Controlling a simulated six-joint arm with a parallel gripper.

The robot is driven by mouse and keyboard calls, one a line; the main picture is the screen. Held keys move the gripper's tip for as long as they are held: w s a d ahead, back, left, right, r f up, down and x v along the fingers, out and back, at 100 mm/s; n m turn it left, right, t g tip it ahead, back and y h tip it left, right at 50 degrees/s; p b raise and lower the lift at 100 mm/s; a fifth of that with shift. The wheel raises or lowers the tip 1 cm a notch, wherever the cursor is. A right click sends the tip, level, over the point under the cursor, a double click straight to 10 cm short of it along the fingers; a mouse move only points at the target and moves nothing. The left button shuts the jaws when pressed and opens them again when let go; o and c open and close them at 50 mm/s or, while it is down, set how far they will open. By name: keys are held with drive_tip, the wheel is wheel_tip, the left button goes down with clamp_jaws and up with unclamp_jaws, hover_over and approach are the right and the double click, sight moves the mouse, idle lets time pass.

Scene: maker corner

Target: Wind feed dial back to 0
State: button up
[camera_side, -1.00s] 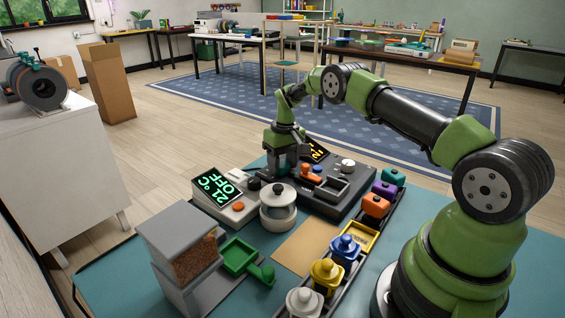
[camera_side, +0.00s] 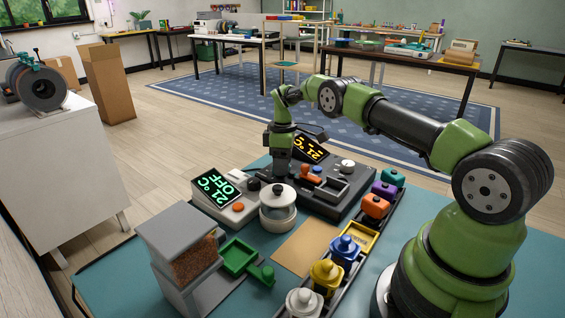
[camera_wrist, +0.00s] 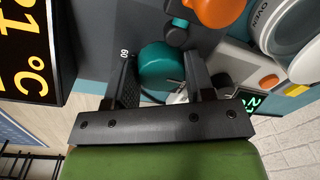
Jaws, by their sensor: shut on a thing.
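In the wrist view a round teal dial (camera_wrist: 158,66) sits on the dark panel between the two fingers of my gripper (camera_wrist: 160,62). The fingers are shut on it, one on each side. A printed "60" is beside the dial at upper left; no other scale marks are readable. In the side view my gripper (camera_side: 281,176) points down at the left part of the dark machine (camera_side: 322,205) and hides the dial. The machine's tilted screen (camera_side: 311,149) has orange characters; part of it shows in the wrist view (camera_wrist: 27,50), ending in "1 °C".
An orange knob (camera_side: 311,172) is just right of my gripper. Coloured containers (camera_side: 376,206) line a rack. The tan mat (camera_side: 305,248) is bare.

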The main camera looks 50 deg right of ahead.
drive_tip(key=shift+w+n, duration=0.1)
drive_tip(key=shift+n, duration=0.4)
drive_tip(key=o, duration=0.9)
drive_tip(key=shift+r, duration=0.1)
drive_tip(key=r, duration=0.8)
drive_tip(key=shift+w+d, duration=0.15)
drive_tip(key=shift+d, duration=0.15)
drive_tip(key=shift+r, duration=0.85)
